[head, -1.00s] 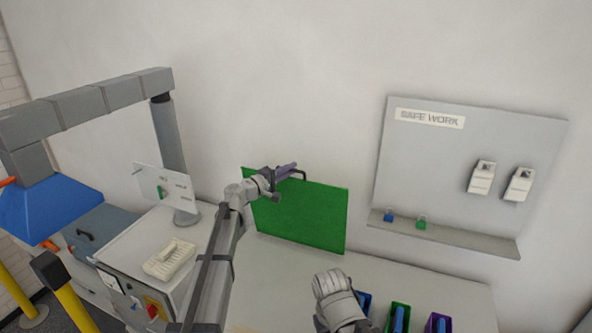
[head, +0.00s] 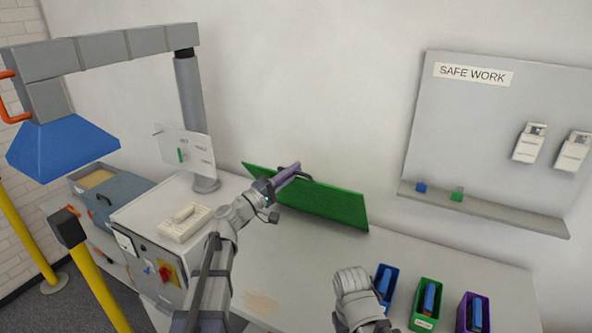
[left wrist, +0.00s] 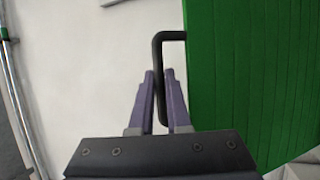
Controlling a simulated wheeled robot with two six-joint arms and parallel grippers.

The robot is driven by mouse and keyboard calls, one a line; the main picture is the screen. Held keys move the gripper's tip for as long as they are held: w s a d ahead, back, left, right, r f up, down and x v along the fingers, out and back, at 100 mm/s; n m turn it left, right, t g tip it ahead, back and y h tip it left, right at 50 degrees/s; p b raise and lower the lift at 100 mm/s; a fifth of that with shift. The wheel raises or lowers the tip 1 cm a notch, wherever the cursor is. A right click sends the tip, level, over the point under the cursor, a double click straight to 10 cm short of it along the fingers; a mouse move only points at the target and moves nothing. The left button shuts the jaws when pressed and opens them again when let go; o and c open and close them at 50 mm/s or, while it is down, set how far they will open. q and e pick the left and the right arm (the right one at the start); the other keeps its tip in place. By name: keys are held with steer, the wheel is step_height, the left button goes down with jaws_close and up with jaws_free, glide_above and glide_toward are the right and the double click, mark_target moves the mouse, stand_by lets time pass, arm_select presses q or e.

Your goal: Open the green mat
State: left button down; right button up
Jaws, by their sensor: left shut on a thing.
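The green mat (head: 335,206) is a ribbed panel at the back of the white worktop by the wall, leaning at a slant. It also fills the right of the left wrist view (left wrist: 250,70). A black bent handle (left wrist: 157,50) sticks out from its edge. My left gripper (head: 294,168), with purple fingers, is shut on this handle at the mat's upper edge. In the left wrist view the fingers (left wrist: 159,75) stand on both sides of the handle bar. A grey part of my right arm shows at the bottom, but its fingers do not show.
Blue (head: 386,281), green (head: 426,312) and purple (head: 474,314) bins stand at the front right. A grey SAFE WORK board (head: 490,130) hangs on the right wall. A blue hood (head: 60,143) and a small sign panel (head: 184,150) are at left. The middle worktop is clear.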

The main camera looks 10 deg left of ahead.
arm_select(q)
steer(key=shift+s+f, duration=0.1)
arm_select(e)
steer(key=shift+f, duration=0.1)
arm_select(q)
steer(key=c, duration=0.9)
jaws_free()
steer(key=shift+a, duration=0.1)
